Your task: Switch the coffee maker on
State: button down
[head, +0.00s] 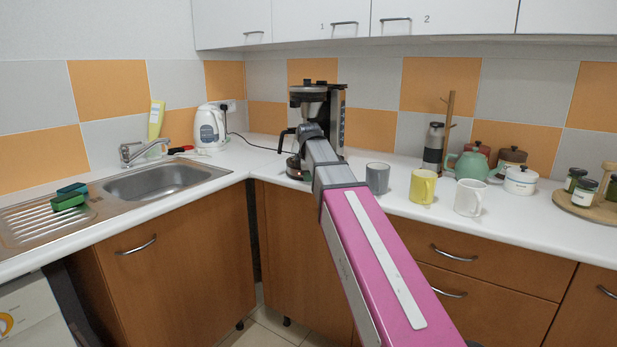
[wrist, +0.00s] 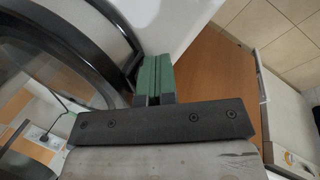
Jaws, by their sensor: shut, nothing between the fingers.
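The coffee maker (head: 333,97), black and silver with a dark handle, stands in the counter corner in the head view. A small reddish spot shows low on its base, left of my arm; I cannot tell whether it is the switch. My arm covers much of its front. In the wrist view my gripper (wrist: 157,72) has its two green fingers together, with nothing between them. They are close beside a dark curved rim and glass, apparently the coffee maker (wrist: 95,15). Whether the fingertips touch it I cannot tell. The gripper is hidden behind my arm in the head view.
A grey mug (head: 378,178), a yellow mug (head: 423,187) and a white mug (head: 469,198) stand right of my arm. A white kettle (head: 210,127) stands to the left, near the sink (head: 160,181). The counter between kettle and coffee maker is mostly clear, crossed by a cord.

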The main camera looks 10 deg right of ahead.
jog(key=shift+r, duration=0.15)
jog(key=shift+r, duration=0.7)
jog(key=shift+s+a, duration=0.1)
jog(key=shift+s, duration=0.4)
jog(key=s+v, duration=0.2)
jog(key=v, duration=0.9)
jog(key=shift+s+f, duration=0.25)
jog(key=shift+s, duration=0.05)
jog(key=shift+a, duration=0.1)
